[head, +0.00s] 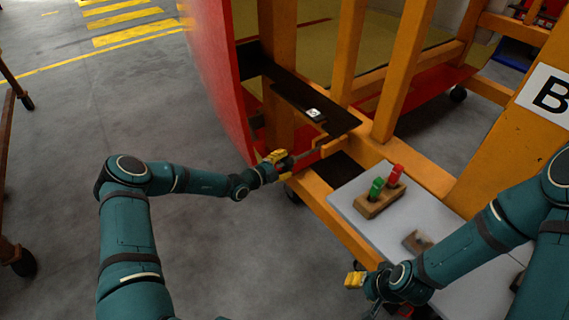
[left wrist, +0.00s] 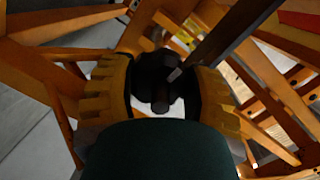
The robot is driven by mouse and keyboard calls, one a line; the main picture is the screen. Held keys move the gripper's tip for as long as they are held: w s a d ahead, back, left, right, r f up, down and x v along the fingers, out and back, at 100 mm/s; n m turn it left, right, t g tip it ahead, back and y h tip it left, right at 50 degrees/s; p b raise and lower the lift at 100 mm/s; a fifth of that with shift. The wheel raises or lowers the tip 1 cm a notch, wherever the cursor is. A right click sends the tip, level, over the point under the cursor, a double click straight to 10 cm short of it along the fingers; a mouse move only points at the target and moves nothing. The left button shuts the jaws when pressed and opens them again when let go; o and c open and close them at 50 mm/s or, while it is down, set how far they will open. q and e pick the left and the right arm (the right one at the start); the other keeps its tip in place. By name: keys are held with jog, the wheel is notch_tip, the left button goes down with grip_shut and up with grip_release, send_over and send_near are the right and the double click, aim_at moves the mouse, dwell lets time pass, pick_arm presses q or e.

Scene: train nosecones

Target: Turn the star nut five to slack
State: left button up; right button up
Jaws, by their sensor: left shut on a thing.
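The black star nut (left wrist: 152,80) sits between the yellow toothed fingers of my left gripper (left wrist: 160,95) in the left wrist view. A dark rod end shows at its middle. The fingers are shut on its lobes. In the head view my left gripper (head: 277,157) is at the lower edge of the red panel, by a thin rod (head: 310,151); the nut is hidden there. My right gripper (head: 354,279) hangs low by the near edge of the grey worktop; its finger opening is too small to tell.
The red panel (head: 212,60) stands left of the orange frame (head: 400,75). A dark bracket plate (head: 315,105) juts out above my left gripper. A wooden block (head: 380,199) with green and red pegs stands on the grey worktop (head: 356,215).

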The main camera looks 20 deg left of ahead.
pick_arm(q)
jog(key=shift+a, duration=0.3)
jog(key=o, duration=1.2)
jog(key=shift+d, duration=0.15)
jog(key=v, duration=1.2)
